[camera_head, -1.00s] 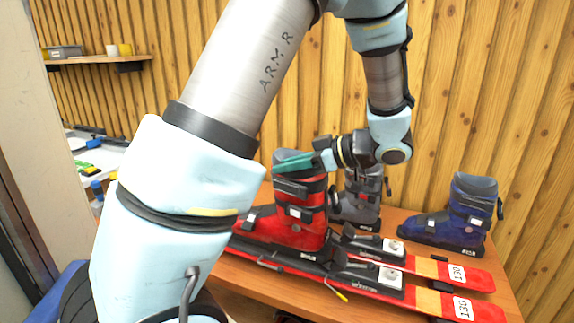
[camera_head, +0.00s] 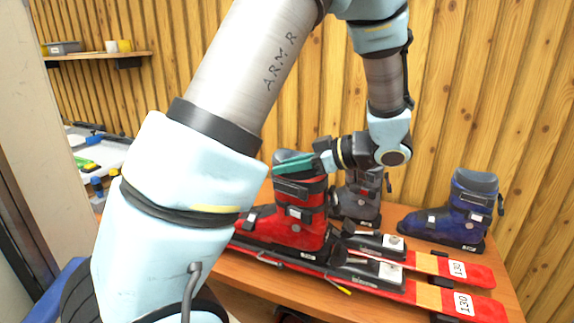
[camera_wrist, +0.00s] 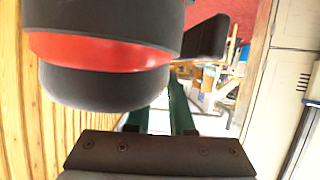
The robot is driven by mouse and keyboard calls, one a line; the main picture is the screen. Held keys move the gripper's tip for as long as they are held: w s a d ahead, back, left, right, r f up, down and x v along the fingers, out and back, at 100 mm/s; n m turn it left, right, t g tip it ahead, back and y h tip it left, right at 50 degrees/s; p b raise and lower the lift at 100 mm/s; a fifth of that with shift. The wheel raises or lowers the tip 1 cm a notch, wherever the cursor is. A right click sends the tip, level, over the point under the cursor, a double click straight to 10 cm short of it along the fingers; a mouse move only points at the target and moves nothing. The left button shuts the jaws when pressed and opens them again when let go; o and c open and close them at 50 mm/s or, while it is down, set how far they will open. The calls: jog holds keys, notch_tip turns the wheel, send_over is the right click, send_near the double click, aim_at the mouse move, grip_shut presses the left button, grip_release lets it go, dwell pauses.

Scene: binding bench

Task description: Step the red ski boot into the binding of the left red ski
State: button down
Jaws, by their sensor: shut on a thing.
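The red ski boot (camera_head: 301,222) stands upright above the two red skis, toe to the left. My gripper (camera_head: 296,165) is shut on its dark upper cuff. The near red ski (camera_head: 427,298) and the far red ski (camera_head: 427,264) lie side by side on the bench. The near binding's heel piece (camera_head: 366,270) and the far binding's heel piece (camera_head: 372,241) are right of the boot. The boot hides the toe pieces, and I cannot tell whether its sole touches a ski. In the wrist view, the boot's red and black cuff (camera_wrist: 100,55) is close, beside the green fingers (camera_wrist: 160,118).
A grey boot (camera_head: 357,200) stands behind the red boot, and a blue boot (camera_head: 455,215) stands at the right of the wooden bench (camera_head: 402,213). A slatted wooden wall (camera_head: 450,80) closes the back. My arm hides the bench's left side.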

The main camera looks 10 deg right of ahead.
jog(key=shift+f+b, duration=0.3)
jog(key=shift+f, duration=0.45)
jog(key=shift+r, duration=0.1)
jog(key=shift+c, duration=1.1)
grip_release()
jog(key=shift+r+p, duration=4.95)
jog(key=shift+p, duration=0.2)
